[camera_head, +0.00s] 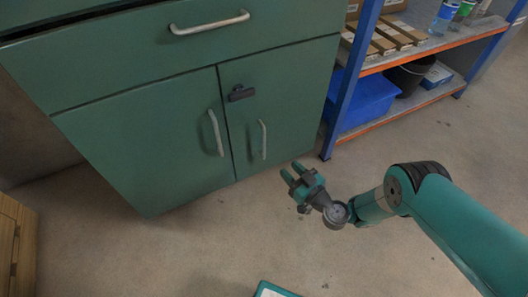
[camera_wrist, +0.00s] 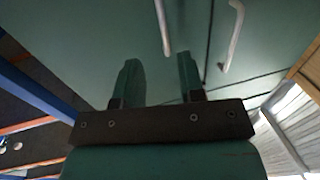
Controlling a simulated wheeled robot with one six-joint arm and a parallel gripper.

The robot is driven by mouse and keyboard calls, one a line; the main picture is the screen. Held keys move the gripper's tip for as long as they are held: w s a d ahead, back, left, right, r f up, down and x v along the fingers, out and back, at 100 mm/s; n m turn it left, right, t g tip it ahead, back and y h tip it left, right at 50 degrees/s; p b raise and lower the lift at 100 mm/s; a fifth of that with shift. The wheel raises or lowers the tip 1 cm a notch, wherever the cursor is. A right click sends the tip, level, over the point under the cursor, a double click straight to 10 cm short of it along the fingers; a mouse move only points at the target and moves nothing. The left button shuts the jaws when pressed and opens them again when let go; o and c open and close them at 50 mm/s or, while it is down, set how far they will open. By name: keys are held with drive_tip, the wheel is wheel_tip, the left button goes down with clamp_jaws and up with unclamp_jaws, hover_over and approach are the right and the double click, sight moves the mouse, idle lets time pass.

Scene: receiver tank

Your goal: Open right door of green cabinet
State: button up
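The green cabinet (camera_head: 120,60) stands at upper left in the head view with both lower doors closed. Its right door (camera_head: 285,90) has a light vertical bar handle (camera_head: 263,139) near its left edge. My gripper (camera_head: 291,170) is in front of the door's lower part, below and right of that handle and apart from it. In the wrist view, the right door's handle (camera_wrist: 162,28) shows beyond and between my two spread green fingers (camera_wrist: 158,75). The gripper is open with nothing between the fingers.
The left door's handle (camera_head: 216,133) is close beside the right one. A dark latch (camera_head: 241,92) sits on the right door's upper left. A drawer handle (camera_head: 209,23) is above. A blue-framed shelf (camera_head: 352,80) with a blue bin (camera_head: 365,100) stands right. Floor in front is mostly clear.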

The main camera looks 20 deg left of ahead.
drive_tip(key=a+b, duration=0.2)
drive_tip(key=b, duration=0.9)
hover_over(264, 157)
drive_tip(key=shift+w+a+r, duration=0.1)
drive_tip(key=shift+w+a, duration=0.05)
drive_tip(key=shift+w, duration=0.15)
clamp_jaws()
